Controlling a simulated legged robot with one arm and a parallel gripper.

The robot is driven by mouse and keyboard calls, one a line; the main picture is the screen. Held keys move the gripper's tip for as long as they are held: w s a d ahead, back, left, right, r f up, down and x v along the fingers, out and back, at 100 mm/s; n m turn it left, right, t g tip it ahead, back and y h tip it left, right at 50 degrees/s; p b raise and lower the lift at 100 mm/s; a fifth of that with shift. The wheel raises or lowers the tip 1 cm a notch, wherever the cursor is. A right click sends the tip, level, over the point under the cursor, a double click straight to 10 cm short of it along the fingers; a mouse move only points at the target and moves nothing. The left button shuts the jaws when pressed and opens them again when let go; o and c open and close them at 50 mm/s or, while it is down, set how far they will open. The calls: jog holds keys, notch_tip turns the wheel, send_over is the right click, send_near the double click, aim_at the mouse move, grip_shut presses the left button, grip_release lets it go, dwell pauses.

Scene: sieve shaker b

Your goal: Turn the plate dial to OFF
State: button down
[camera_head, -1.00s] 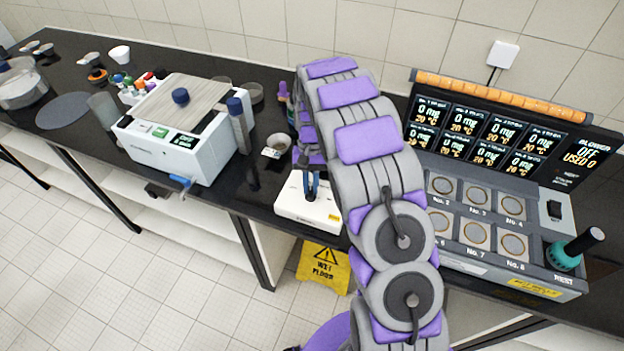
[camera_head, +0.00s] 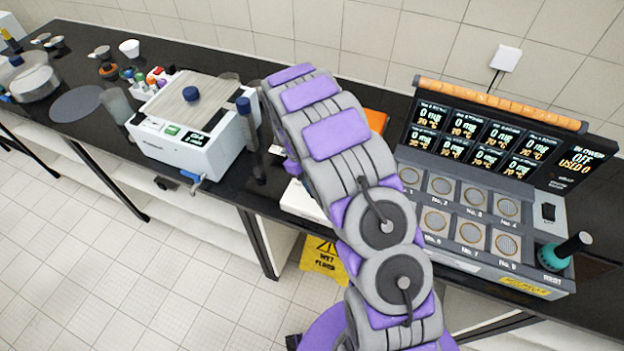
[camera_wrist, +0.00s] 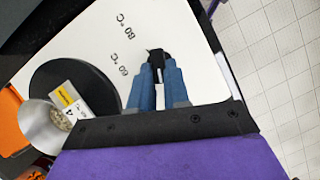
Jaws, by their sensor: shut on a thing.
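The white hot plate (camera_wrist: 95,30) fills much of the wrist view, with a black round heating disc (camera_wrist: 75,82) and upside-down marks reading 60 °C and 80 °C. The plate dial (camera_wrist: 155,56) is a small black knob at its edge. My gripper (camera_wrist: 157,70) has its blue fingers closed on either side of the dial; the fingers hide part of it. The dial's pointer and an OFF mark cannot be made out. In the head view, my arm hides the gripper and dial, and only a corner of the hot plate (camera_head: 300,201) shows.
A metal dish with grains (camera_wrist: 48,125) and a tag is by the disc. The sieve shaker (camera_head: 190,135) stands left on the black bench. A yellow wet-floor sign (camera_head: 324,257) is below the bench.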

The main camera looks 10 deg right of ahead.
jog(key=shift+a+r+n, duration=0.1)
jog(key=shift+n, duration=0.4)
jog(key=shift+p, duration=0.3)
jog(key=c, duration=1.1)
grip_release()
jog(key=v, duration=1.7)
jog(key=shift+a+p, duration=0.3)
jog(key=shift+p, duration=0.05)
jog(key=shift+s+r, duration=0.1)
jog(key=shift+s, duration=0.05)
